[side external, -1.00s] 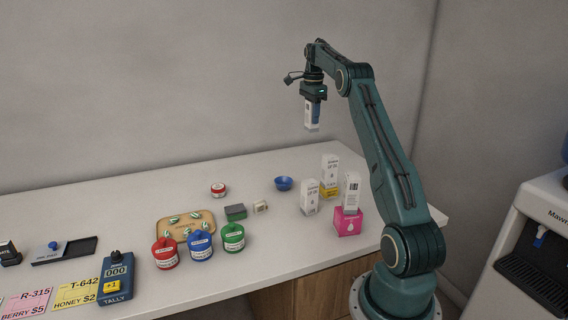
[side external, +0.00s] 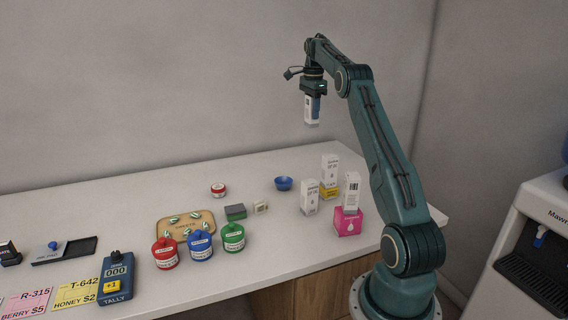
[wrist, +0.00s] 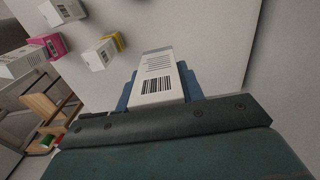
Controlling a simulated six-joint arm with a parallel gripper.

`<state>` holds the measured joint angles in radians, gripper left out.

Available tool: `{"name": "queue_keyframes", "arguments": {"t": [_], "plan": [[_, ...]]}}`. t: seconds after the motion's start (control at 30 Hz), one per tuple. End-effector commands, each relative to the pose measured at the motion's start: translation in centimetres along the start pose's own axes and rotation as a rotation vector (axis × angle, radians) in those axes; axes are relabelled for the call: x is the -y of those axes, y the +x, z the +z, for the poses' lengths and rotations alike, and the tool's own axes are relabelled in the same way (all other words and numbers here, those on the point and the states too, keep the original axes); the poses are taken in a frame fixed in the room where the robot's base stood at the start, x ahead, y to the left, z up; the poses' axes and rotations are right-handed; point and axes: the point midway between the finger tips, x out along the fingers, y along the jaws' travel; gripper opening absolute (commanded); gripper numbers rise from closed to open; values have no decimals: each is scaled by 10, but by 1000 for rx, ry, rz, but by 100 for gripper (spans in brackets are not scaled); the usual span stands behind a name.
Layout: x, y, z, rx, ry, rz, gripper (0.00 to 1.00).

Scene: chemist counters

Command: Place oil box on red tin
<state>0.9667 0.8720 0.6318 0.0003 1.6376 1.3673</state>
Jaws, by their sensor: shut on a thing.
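My gripper (side external: 313,104) is shut on a tall white box (side external: 312,113) and holds it upright, high above the counter. In the wrist view the white box (wrist: 157,80), with a barcode and printed lines, sits between the blue fingers of my gripper (wrist: 160,88). I take it for the oil box, but its label is too small to read. A small round red tin (side external: 218,191) with a pale top stands towards the back of the counter, well below and left of my gripper. Its top looks clear.
Similar white boxes (side external: 309,197) stand at the right, some on pink (side external: 347,222) and yellow blocks. A blue bowl (side external: 284,183) is right of the tin. Red (side external: 165,254), blue and green jars stand in front of a tan tray (side external: 205,218).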

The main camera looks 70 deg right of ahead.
Motion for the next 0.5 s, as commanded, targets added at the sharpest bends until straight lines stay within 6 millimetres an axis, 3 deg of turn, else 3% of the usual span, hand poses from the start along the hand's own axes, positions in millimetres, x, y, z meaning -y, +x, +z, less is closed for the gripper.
{"name": "queue_keyframes", "arguments": {"t": [0.27,0.5], "plan": [[10,8,33,0,-3,0,16],[24,26,104,0,-2,2,16]]}}
